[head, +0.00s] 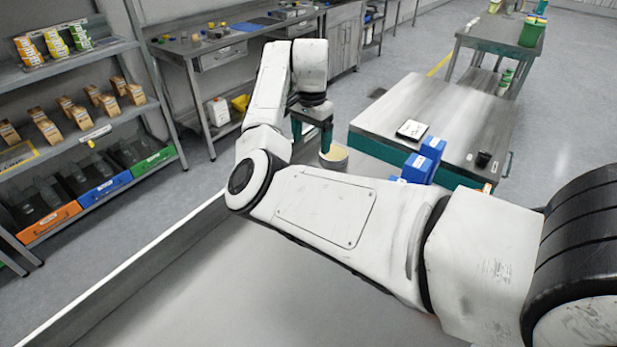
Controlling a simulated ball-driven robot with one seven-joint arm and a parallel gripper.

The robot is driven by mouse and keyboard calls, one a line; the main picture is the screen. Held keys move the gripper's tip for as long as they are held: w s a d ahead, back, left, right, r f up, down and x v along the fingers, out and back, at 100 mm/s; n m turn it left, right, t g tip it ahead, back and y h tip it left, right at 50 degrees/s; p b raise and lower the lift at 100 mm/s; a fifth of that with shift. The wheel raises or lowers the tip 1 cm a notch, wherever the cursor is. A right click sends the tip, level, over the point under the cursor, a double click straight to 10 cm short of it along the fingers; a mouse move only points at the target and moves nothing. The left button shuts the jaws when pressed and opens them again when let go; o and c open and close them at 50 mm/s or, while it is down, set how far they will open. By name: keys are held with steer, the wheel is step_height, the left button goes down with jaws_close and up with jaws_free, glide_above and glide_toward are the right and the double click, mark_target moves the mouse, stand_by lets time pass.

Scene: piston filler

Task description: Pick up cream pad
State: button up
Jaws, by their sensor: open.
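A round cream-coloured thing (335,153), probably the cream pad, shows just beyond my forearm in the head view. Its top is visible and its lower part is partly hidden by my arm. My gripper (312,142) points down with its dark teal fingers apart. It is just left of the cream thing and above it in the picture. I see nothing between the fingers. Whether a finger touches the cream thing cannot be told from here.
Blue boxes (418,168) stand right of the cream thing. Behind is a grey-topped teal bench (468,110) with a white square item (412,129) and a small black cup (483,159). Stocked shelves (85,130) stand left. A grey surface (240,285) in front is clear.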

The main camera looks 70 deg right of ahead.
step_height(320, 180, down, 4)
steer(key=shift+f, duration=0.15)
steer(key=shift+s+a+f+p, duration=0.15)
steer(key=shift+f+p, duration=0.2)
steer(key=shift+f, duration=1)
steer(key=shift+s+a+f+p, duration=0.15)
steer(key=shift+f+p, duration=0.15)
steer(key=shift+f, duration=1.05)
steer(key=c, duration=1)
steer(key=shift+d+r, duration=0.1)
